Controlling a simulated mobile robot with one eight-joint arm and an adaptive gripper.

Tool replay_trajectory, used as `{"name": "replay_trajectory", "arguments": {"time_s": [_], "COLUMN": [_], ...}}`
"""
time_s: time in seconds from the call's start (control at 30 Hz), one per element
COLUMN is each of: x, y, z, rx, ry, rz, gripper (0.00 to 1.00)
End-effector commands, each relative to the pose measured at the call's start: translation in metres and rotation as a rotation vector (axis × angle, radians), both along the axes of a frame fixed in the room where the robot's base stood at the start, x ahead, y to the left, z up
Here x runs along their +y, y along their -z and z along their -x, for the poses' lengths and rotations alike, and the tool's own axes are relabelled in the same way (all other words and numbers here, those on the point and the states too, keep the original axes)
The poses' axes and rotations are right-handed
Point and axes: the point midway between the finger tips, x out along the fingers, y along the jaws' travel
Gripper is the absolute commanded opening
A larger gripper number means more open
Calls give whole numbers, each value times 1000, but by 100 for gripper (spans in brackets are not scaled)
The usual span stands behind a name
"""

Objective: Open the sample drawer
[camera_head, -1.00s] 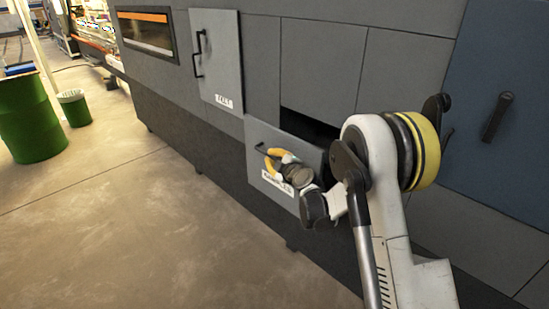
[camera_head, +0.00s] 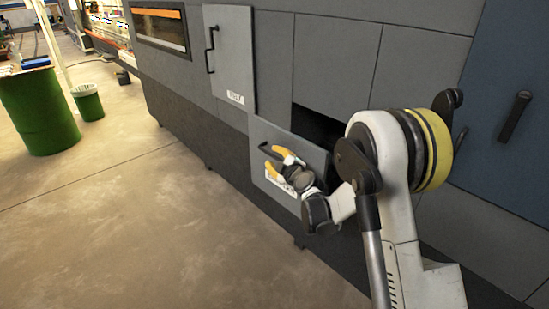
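The sample drawer (camera_head: 263,142) is a grey drawer front with a dark bar handle (camera_head: 267,152) and a white label. It stands out from the machine, with a dark opening (camera_head: 316,128) showing above and behind it. My gripper (camera_head: 273,160), with yellow fingers, is at the handle in front of the drawer. The fingers look spread around or beside the handle. I cannot tell whether they grip it. My wrist covers part of the label, and my arm covers the drawer's right side.
A grey door (camera_head: 231,57) with a vertical handle is up and left of the drawer. A blue panel (camera_head: 505,130) with a dark handle is at the right. A green barrel (camera_head: 40,112) and green bin (camera_head: 88,103) stand at the left. The floor (camera_head: 150,215) between is clear.

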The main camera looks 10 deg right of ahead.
Motion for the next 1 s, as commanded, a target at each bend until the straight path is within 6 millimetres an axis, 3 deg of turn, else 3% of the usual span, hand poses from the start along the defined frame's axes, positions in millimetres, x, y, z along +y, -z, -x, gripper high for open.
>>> {"name": "replay_trajectory", "arguments": {"time_s": [0.37,0.47,0.8,1.0], "x": [-2,-7,-28,-34], "y": [-1,-5,-20,-25], "z": [4,17,86,108], "rx": [-1,-1,-1,-1], "ry": [2,3,3,1], "rz": [-1,0,0,0], "gripper": [34,34,34,34]}}
